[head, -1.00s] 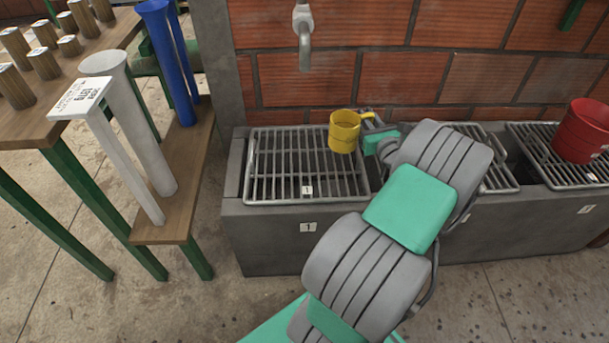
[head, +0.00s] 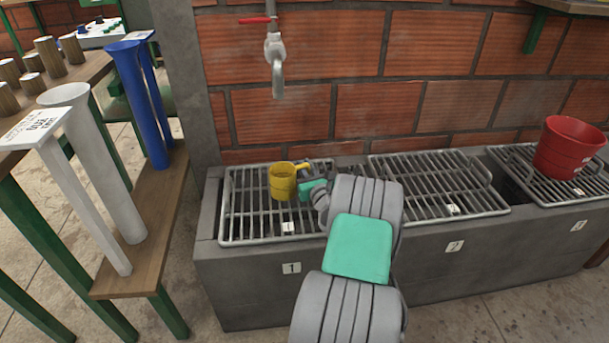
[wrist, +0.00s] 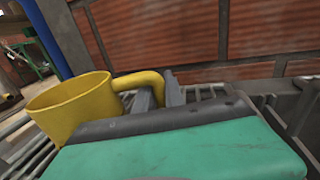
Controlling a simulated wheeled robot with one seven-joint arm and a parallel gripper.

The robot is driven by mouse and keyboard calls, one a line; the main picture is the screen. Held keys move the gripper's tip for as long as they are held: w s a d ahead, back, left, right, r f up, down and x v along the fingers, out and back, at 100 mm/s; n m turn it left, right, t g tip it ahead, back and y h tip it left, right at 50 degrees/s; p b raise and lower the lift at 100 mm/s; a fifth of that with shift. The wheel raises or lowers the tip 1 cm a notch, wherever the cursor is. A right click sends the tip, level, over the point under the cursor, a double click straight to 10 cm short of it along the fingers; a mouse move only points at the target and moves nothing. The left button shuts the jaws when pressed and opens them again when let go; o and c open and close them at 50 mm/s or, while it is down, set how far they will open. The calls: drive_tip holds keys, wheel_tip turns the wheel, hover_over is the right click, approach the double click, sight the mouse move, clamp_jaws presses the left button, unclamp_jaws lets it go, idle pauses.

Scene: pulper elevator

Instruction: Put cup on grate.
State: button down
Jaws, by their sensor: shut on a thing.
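The yellow cup (head: 282,184) is upright or nearly so, over the middle of the grate marked 1 (head: 237,228). I cannot tell whether its base touches the bars. My gripper (head: 306,172) is shut on the cup's handle from the right side. In the wrist view the cup (wrist: 72,112) is at the left, its handle reaching right to my gripper's fingers (wrist: 160,92). The cup's lower part is partly hidden there by my gripper's body.
A tap (head: 276,62) hangs from the brick wall above the trough (head: 250,290). A second grate (head: 425,190) lies to the right, and a red bucket (head: 568,148) stands on the far right grate (head: 535,188). White (head: 95,170) and blue (head: 140,105) tubes stand on a bench at left.

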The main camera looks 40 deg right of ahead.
drive_tip(key=shift+f, duration=0.3)
drive_tip(key=c, duration=1.4)
unclamp_jaws()
drive_tip(key=shift+c, duration=0.2)
drive_tip(key=shift+r, duration=0.1)
drive_tip(key=p+v, duration=0.3)
drive_tip(key=v, duration=0.9)
